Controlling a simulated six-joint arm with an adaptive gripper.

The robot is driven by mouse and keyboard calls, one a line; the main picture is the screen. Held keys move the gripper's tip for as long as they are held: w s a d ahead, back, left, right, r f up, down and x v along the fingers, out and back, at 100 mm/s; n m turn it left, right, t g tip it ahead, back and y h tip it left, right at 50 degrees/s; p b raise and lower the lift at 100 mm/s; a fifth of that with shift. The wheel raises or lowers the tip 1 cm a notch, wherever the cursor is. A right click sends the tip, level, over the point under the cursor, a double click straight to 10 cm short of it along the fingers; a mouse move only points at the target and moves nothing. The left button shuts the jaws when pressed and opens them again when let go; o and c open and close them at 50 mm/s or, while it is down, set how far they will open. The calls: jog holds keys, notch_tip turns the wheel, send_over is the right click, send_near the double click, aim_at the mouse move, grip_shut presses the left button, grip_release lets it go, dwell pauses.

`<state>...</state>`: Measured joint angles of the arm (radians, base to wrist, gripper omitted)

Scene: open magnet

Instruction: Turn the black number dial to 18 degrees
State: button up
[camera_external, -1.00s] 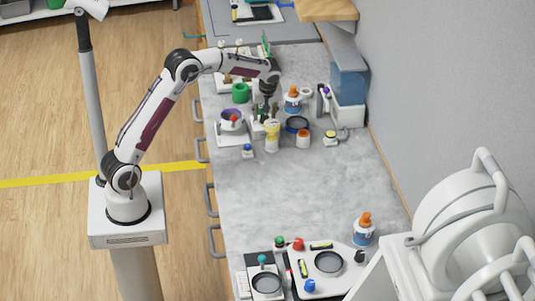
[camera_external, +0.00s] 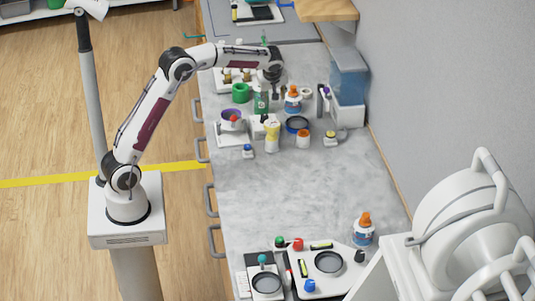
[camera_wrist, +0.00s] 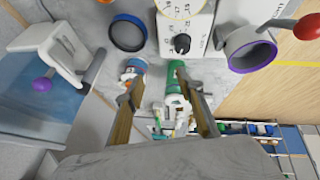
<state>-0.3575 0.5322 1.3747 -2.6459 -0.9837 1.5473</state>
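The black number dial (camera_wrist: 182,43) sits on a white panel at the top centre of the wrist view. Part of a yellow scale with numbers (camera_wrist: 185,8) shows above it, cut off by the frame edge. The dial's exact reading is too small to tell. My gripper (camera_wrist: 163,93) is open and its fingers hold nothing. The fingers appear on either side of a green bottle (camera_wrist: 174,78), apart from the dial. In the external view my gripper (camera_external: 276,94) hangs over the far part of the counter, beside the green bottle (camera_external: 261,104).
A purple-rimmed cylinder with a red-knobbed handle (camera_wrist: 250,50) stands beside the dial panel. A dark round dish (camera_wrist: 128,33) is on its other side. A glue bottle with an orange cap (camera_external: 293,100) stands close to my gripper. The counter's middle (camera_external: 290,190) is clear.

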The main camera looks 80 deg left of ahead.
jog(key=shift+w+r+m+t+y, duration=1.1)
jog(key=shift+w+r+m+t, duration=0.2)
jog(key=shift+w+r+t, duration=2.95)
jog(key=s+d+r+m+h, duration=0.1)
jog(key=d+m+h, duration=0.2)
jog(key=d, duration=0.7)
jog(key=s+d+r+m+t+h, duration=0.1)
jog(key=d+m+h, duration=0.3)
jog(key=d, duration=0.7)
jog(key=shift+s+r+m+h, duration=0.3)
jog(key=shift+s+r, duration=0.1)
jog(key=shift+s, duration=0.4)
jog(key=shift+t, duration=0.25)
jog(key=shift+c, duration=0.2)
